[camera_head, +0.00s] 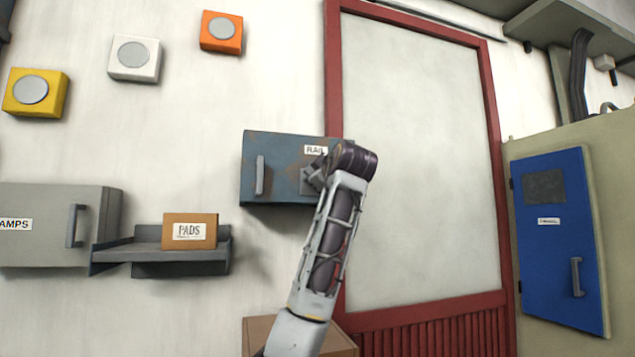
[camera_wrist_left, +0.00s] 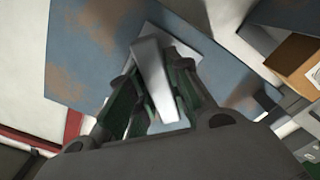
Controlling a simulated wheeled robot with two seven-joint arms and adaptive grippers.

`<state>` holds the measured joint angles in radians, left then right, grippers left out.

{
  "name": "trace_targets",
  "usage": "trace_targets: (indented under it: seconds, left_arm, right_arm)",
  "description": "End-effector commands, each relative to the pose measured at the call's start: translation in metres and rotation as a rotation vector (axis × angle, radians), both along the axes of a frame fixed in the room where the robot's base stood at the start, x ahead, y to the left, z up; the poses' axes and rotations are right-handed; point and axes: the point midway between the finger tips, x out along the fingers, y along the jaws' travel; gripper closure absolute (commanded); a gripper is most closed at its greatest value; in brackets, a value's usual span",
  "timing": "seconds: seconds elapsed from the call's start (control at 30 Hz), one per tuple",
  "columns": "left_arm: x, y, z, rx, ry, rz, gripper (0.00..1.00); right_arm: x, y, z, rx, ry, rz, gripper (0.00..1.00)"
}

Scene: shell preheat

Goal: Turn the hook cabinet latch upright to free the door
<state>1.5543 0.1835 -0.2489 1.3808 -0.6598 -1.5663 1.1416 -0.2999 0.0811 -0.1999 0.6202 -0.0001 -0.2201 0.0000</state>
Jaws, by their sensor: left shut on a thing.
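The hook cabinet is a blue-grey, rust-patched box (camera_head: 275,150) on the wall, with a grey bar handle on the left of its closed door. Its label seems to read "RAIL". My left gripper (camera_head: 315,177) is at the door's right side, where my wrist hides most of the latch. In the left wrist view, a pale grey latch lever (camera_wrist_left: 152,70) lies between the fingers of my left gripper (camera_wrist_left: 154,65), which is shut on it. A lighter plate (camera_wrist_left: 200,45) shows behind it. The lever's angle on the door is hard to tell. My right gripper is out of view.
A grey shelf (camera_head: 160,255) holds a brown box (camera_head: 190,231) marked "PADS", lower left of the cabinet. A grey cabinet (camera_head: 50,225) stands further left. A red-framed panel (camera_head: 420,150) is close on the right, with a blue door (camera_head: 555,240) beyond.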

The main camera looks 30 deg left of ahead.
Motion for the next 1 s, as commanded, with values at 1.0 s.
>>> trace_targets:
  seconds: [1.0]
  left_arm:
    - [0.0016, -0.0003, -0.0026, 0.458, 0.544, -0.002, 1.00]
  right_arm:
    - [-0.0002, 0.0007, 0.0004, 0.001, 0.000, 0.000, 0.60]
